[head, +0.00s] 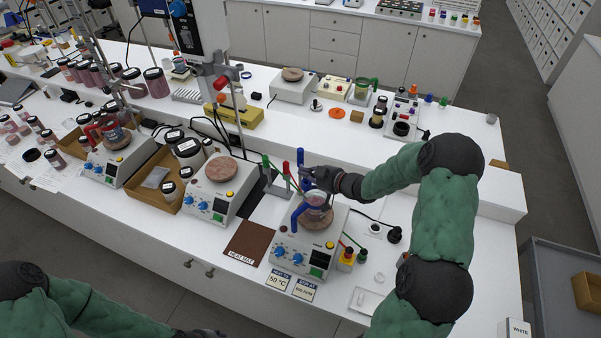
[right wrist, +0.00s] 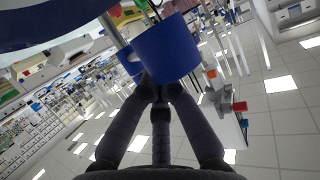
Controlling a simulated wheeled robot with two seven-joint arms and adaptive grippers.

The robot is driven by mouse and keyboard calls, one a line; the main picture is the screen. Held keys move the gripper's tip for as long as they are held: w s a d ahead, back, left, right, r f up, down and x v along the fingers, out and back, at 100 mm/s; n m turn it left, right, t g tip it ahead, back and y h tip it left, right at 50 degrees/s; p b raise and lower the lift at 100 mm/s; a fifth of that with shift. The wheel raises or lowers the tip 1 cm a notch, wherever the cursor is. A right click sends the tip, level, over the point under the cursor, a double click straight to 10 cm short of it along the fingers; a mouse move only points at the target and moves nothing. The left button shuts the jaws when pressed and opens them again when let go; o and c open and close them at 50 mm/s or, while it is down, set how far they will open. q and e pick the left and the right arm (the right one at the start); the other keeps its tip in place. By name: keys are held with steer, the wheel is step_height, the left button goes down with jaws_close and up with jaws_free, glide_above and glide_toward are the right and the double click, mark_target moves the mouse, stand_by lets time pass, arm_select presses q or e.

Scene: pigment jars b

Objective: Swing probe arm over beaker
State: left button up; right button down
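The glass beaker (head: 316,208) stands on the right-hand stirring hotplate (head: 312,243), with a curved blue piece at its left side. Beside and behind it, blue, red and green uprights stand; the tall blue handle (head: 301,158) seems part of the probe arm. My right gripper (head: 312,177) is at this handle, just above the beaker. In the right wrist view its fingers converge on a blue cylinder (right wrist: 166,50), which hides their tips; they look shut on it. The probe tip cannot be made out. My left gripper (head: 201,333) barely shows at the bottom edge.
Another hotplate (head: 217,190) is to the left. Small bottles (head: 347,257) and a white tray (head: 366,301) are to the right. The raised shelf (head: 460,180) behind has free room at right.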

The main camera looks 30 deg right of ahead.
steer(key=shift+s+d+f, duration=0.1)
steer(key=shift+d+f, duration=0.15)
steer(key=shift+d, duration=0.15)
arm_select(q)
steer(key=shift+a, duration=0.1)
arm_select(e)
steer(key=shift+d, duration=0.15)
steer(key=shift+r, duration=0.1)
